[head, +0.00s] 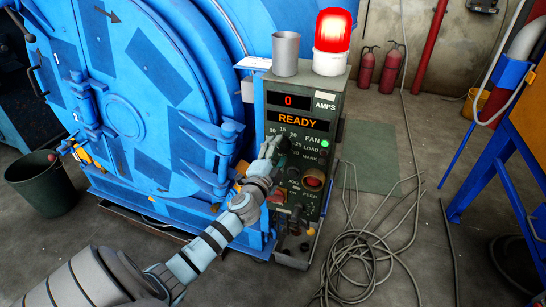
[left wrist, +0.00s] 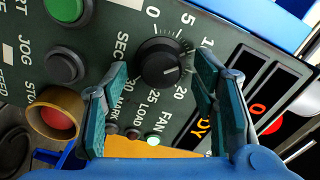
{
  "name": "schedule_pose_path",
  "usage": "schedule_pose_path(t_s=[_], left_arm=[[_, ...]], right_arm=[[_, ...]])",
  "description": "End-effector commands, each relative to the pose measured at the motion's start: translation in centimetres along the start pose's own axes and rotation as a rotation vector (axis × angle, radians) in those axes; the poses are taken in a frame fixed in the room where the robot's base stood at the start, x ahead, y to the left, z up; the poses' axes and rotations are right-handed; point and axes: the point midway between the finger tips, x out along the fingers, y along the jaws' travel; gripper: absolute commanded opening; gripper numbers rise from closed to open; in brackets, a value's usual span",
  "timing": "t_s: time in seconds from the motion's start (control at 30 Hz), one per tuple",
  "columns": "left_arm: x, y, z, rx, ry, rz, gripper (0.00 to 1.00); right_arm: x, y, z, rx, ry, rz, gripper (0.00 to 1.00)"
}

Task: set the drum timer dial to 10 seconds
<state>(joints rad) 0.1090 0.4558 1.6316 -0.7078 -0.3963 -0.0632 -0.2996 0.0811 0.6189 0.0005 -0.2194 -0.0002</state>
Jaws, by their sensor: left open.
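The timer dial (left wrist: 160,63) is a round black knob on the dark control panel (left wrist: 88,60). In the left wrist view its white pointer mark faces right and slightly down, between the partly covered 10 and the 20. My left gripper (left wrist: 162,68) is open, with one finger on each side of the knob and a small gap apparent on both sides. The right-hand finger covers part of the scale. In the head view my left gripper (head: 274,147) is at the panel and largely hides the dial. My right gripper is not in view.
The panel has a READY display (head: 297,121), a green button (left wrist: 64,8), a black button (left wrist: 64,67) and a red stop button (left wrist: 57,115). A lit red beacon (head: 333,42) and a grey cup (head: 286,54) stand on the box. The blue drum machine (head: 135,60) stands left.

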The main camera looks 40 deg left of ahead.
Motion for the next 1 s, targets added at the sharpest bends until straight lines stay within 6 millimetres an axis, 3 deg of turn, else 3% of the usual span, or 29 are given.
schedule_pose_path(t_s=[0.2, 0.4, 0.77, 1.0], left_arm=[[-6.0, 0.1, 0.0, 0.001, 0.001, 0.003, 0.54], [-9.9, 0.0, 0.0, 0.0, 0.0, 0.001, 0.54], [-10.8, -0.1, 0.0, -0.026, 0.0, -0.001, 0.54], [-13.3, 0.0, 0.0, -0.452, -0.001, 0.0, 0.54]], right_arm=[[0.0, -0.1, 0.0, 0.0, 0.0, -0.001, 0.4], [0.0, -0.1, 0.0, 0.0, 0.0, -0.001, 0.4], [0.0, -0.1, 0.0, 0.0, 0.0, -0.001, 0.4], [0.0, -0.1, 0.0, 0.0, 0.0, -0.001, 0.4]])
